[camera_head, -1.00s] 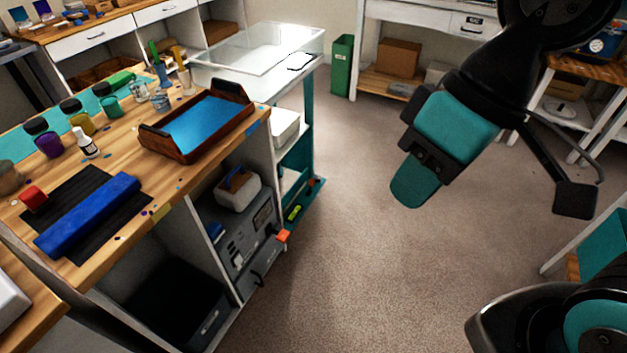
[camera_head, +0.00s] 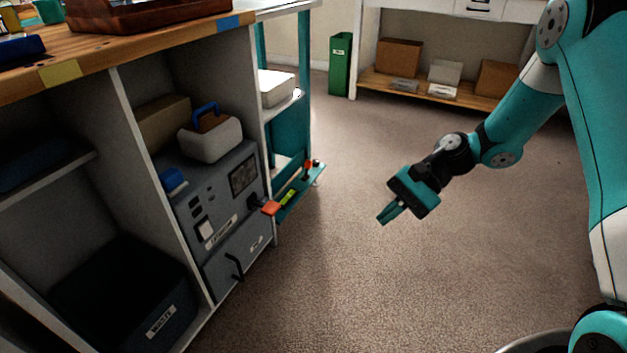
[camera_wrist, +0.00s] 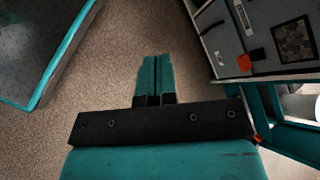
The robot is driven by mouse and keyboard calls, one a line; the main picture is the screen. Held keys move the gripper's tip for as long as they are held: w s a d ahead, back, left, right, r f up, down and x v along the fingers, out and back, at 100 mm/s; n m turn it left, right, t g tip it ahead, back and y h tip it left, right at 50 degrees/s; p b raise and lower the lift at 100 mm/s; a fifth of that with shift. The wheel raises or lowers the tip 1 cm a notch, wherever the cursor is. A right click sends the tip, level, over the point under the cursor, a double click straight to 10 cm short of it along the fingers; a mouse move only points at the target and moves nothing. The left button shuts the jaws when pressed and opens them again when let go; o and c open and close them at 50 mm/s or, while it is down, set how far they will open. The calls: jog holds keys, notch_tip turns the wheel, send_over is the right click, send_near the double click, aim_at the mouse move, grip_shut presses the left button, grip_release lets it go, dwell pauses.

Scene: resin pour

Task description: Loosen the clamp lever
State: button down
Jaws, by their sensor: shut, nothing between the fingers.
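An orange-tipped lever (camera_head: 270,208) sticks out from the front of a grey machine (camera_head: 213,210) in the lower shelf of the workbench; I take it for the clamp lever.
A white container with a blue handle (camera_head: 210,138) sits on top of the machine. A black bin (camera_head: 128,300) stands in the left bay. A teal lower shelf (camera_head: 301,192) juts out beyond the machine. A green bin (camera_head: 340,64) stands at the back. The carpet between is clear.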

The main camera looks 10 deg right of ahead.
jog(key=d+f+m+t+y+b, duration=0.1)
jog(key=f+b, duration=0.4)
jog(key=f, duration=0.5)
jog(key=s+d+f+m+t+y+b, duration=0.1)
jog(key=f+m+b, duration=0.4)
jog(key=f, duration=0.6)
jog(key=d+f+m+y+b, duration=0.2)
jog(key=d+f+m+b, duration=0.1)
jog(key=f, duration=0.8)
jog(key=shift+s+d+f+t+y+b, duration=0.25)
jog(key=shift+d+t+b, duration=0.2)
jog(key=shift+b, duration=0.75)
jog(key=shift+d, duration=0.15)
